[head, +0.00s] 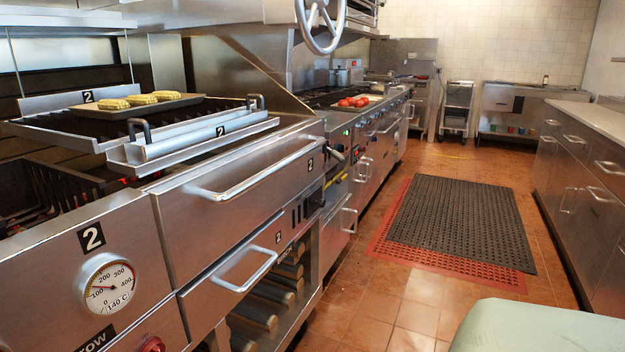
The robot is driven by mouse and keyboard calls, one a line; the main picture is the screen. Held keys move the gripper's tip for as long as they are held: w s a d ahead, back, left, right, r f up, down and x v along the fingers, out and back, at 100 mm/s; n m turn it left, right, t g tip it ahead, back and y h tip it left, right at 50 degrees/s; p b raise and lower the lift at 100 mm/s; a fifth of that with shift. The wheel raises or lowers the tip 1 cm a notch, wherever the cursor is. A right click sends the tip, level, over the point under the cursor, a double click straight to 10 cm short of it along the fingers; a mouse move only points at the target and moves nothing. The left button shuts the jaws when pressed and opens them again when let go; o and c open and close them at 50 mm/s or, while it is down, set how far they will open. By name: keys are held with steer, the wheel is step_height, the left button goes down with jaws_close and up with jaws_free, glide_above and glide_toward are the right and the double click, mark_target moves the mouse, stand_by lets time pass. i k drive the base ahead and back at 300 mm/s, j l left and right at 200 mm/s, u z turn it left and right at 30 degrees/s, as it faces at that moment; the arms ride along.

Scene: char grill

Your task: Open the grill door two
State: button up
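The grill (130,230) stands at the left in the head view, with several "2" labels on it. A wide steel front panel with a long bar handle (262,176) carries a "2" at its right end and looks shut. Below it, a smaller panel with a handle (248,271) also carries a "2" and looks shut. I cannot tell which of the two is door two. A round dial (107,284) sits on the front at the lower left. My gripper is not in view.
A raised grill rack (190,112) holds a tray with corn (143,98). A spoked wheel (321,24) hangs above. Logs (270,294) lie in an open bay below. Mats (460,215) cover the aisle floor, which is otherwise clear. Steel cabinets (580,190) line the right.

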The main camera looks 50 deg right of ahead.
mark_target(201, 214)
steer(key=z, duration=1.3)
steer(key=k, duration=0.45)
steer(key=i, duration=0.45)
